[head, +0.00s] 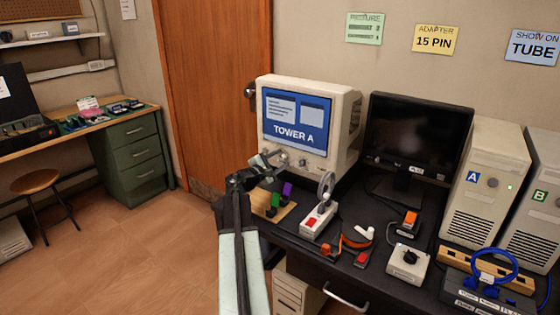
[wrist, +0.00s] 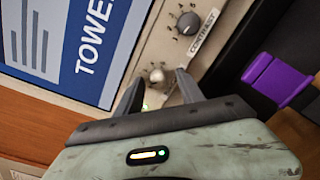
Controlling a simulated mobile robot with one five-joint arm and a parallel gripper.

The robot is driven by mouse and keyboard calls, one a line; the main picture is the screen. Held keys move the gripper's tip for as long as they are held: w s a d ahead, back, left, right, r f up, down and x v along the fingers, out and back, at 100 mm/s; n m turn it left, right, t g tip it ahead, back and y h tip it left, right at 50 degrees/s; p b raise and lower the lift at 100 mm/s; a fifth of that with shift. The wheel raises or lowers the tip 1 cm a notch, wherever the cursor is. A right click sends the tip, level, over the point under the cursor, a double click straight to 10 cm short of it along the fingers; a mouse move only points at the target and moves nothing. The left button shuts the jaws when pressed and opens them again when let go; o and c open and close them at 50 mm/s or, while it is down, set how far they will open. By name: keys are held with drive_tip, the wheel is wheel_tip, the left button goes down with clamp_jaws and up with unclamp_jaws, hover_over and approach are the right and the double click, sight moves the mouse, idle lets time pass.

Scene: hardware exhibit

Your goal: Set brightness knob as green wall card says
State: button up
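The beige CRT monitor (head: 345,110) shows "TOWER A" on a blue screen. In the wrist view, a small knob (wrist: 157,75) on its front panel lies between and just beyond my fingertips; its label is hidden. A grey knob (wrist: 188,22) labelled CONTRAST, with digits around it, is farther along the panel. My gripper (wrist: 158,82) is open and empty, its fingers on either side of the nearer knob; contact cannot be told. In the head view my gripper (head: 268,160) is at the monitor's lower front. The green wall card (head: 364,28) has "PICTURE"-like text; its smaller lines are blurred.
A purple block (head: 287,189) and a green block stand on a wooden board below the monitor. A red-button box (head: 318,221), a black monitor (head: 415,140) and beige towers (head: 485,185) crowd the desk to the right. Open floor is at left.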

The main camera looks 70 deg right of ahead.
drive_tip(key=v, duration=0.7)
drive_tip(key=shift+a, duration=0.4)
drive_tip(key=shift+w, duration=0.2)
